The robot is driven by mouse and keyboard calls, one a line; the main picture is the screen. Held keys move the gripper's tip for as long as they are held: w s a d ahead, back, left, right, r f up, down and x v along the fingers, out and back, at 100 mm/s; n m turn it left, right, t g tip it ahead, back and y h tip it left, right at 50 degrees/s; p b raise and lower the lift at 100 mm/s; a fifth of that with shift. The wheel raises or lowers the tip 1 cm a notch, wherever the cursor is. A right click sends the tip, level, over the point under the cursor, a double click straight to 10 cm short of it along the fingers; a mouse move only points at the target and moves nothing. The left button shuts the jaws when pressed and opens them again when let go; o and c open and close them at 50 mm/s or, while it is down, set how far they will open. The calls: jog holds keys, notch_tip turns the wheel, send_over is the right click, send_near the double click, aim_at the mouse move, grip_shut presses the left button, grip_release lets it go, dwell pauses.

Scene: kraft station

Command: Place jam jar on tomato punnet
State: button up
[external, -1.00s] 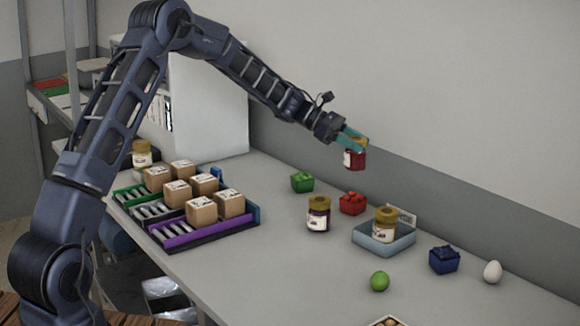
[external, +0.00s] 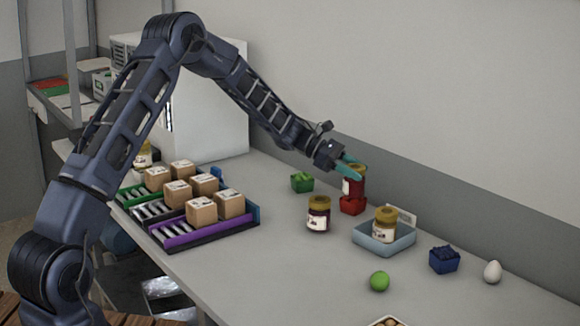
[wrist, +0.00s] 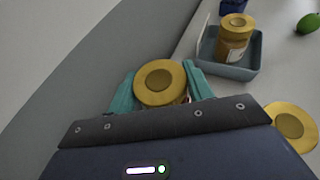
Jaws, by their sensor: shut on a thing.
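A red jam jar (external: 354,187) with a yellow lid is between the teal fingers of my gripper (external: 350,170), which is shut on it. The wrist view shows its lid (wrist: 160,83) between the fingertips (wrist: 160,88). The red tomato punnet (external: 352,206) stands on the counter directly below the jar in the external view. The jar's bottom appears at the punnet's top; I cannot tell whether they touch. The jar looks upright. The punnet is hidden in the wrist view.
A blue-grey tray (external: 370,240) with another jar (external: 385,224) is to the right. A green punnet (external: 302,181), a blue punnet (external: 444,259), a lime (external: 380,281) and an egg (external: 492,271) stand around.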

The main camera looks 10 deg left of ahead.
jog(key=shift+f, duration=0.1)
jog(key=o, duration=1.2)
